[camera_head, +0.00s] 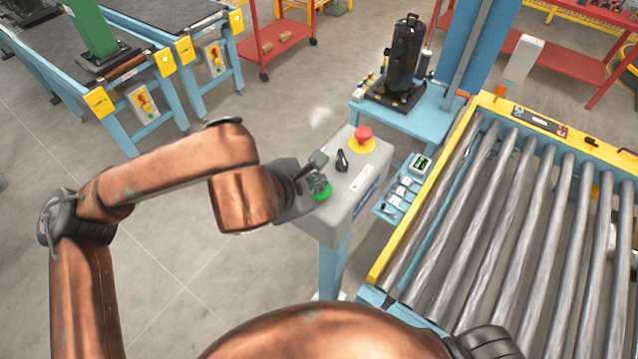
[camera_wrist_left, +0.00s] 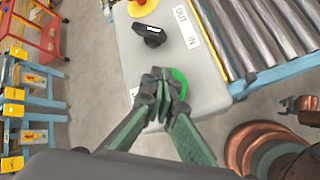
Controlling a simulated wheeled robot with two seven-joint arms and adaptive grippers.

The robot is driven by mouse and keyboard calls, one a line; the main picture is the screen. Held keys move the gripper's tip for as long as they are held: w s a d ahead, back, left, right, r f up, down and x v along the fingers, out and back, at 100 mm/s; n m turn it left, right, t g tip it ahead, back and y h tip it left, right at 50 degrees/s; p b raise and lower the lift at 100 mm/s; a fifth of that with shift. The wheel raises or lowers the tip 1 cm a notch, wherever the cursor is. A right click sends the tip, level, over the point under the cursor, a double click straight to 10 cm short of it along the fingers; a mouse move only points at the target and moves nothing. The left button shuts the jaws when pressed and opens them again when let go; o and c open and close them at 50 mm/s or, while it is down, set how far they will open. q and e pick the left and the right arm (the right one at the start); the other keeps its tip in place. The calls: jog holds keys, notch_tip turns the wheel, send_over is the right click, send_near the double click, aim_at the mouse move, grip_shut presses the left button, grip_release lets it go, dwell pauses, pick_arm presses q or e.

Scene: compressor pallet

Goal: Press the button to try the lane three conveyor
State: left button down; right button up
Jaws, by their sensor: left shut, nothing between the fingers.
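A grey control box (camera_head: 352,185) stands on a blue post beside the roller conveyor. Its top carries a green button (camera_head: 324,193) at the near end, a black selector switch (camera_head: 342,160) in the middle and a red mushroom button (camera_head: 364,134) on a yellow ring at the far end. My left gripper (camera_head: 318,172) is shut and empty, its tips right over the green button. In the left wrist view, the closed fingertips (camera_wrist_left: 161,84) cover part of the green button (camera_wrist_left: 181,77); I cannot tell whether they touch it.
The roller conveyor (camera_head: 500,215) with its yellow rail lies just right of the box. A black compressor (camera_head: 406,58) stands on a blue stand behind it. Other conveyors (camera_head: 150,45) are at the upper left. The floor left of the box is clear.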

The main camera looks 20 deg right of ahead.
pick_arm(q)
jog(key=shift+r, duration=0.8)
jog(key=shift+r, duration=0.1)
jog(key=shift+r+p, duration=1.25)
jog(key=shift+r, duration=1.2)
jog(key=shift+f, duration=0.1)
